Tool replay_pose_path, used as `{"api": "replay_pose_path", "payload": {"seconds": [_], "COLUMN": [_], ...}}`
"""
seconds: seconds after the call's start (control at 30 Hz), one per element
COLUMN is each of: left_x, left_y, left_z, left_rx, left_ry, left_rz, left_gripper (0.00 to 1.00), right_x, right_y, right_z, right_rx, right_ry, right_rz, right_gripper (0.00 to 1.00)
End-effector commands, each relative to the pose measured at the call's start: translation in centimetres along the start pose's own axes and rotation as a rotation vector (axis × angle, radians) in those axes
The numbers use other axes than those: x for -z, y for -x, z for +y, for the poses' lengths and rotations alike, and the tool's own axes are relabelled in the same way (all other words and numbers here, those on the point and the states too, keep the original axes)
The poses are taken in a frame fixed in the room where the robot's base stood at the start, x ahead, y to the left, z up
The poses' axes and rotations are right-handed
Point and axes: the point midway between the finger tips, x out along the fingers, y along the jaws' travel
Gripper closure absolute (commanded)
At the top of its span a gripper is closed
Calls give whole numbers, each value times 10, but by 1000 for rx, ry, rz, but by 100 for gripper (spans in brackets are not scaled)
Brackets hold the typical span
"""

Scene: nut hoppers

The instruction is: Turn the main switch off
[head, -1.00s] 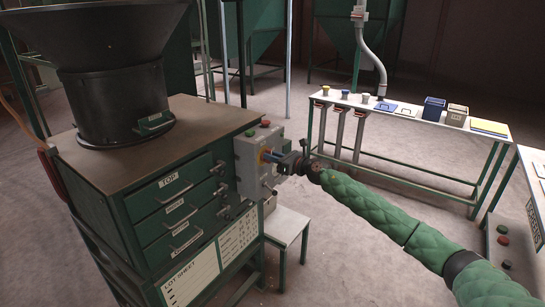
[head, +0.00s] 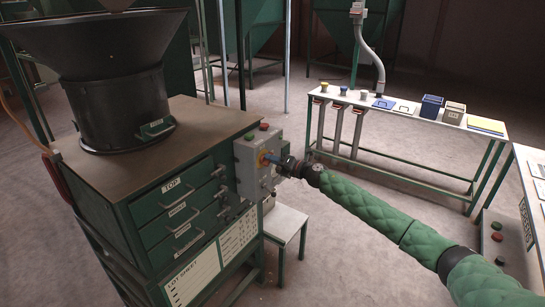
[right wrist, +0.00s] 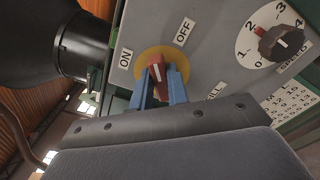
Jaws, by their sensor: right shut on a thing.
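The main switch (right wrist: 157,66) is a red handle on a yellow disc, on a grey control box (head: 245,164) at the side of the green cabinet. In the right wrist view, ON is printed to the left of the disc and OFF to its upper right. The handle points up the picture, between the two labels. My right gripper (head: 271,160) has its blue fingers on either side of the handle, shut on it. The fingers also show in the right wrist view (right wrist: 162,88). My left gripper is not in view.
A speed dial (right wrist: 284,43) sits right of the switch on the same panel. A black hopper (head: 122,105) stands on the cabinet (head: 205,125). A small white stool (head: 287,222) is below.

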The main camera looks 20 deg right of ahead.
Motion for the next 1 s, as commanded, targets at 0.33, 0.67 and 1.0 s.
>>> {"api": "replay_pose_path", "payload": {"seconds": [0.33,0.67,1.0], "left_x": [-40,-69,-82], "left_y": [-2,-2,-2], "left_z": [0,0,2], "left_rx": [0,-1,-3], "left_ry": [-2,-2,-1], "left_rz": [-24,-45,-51], "left_gripper": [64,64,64], "right_x": [-2,0,1], "right_y": [0,0,0], "right_z": [-3,-6,-8], "right_rx": [2,1,1], "right_ry": [-320,-548,-653], "right_rz": [-2,-2,-3], "right_gripper": [100,100,100]}}
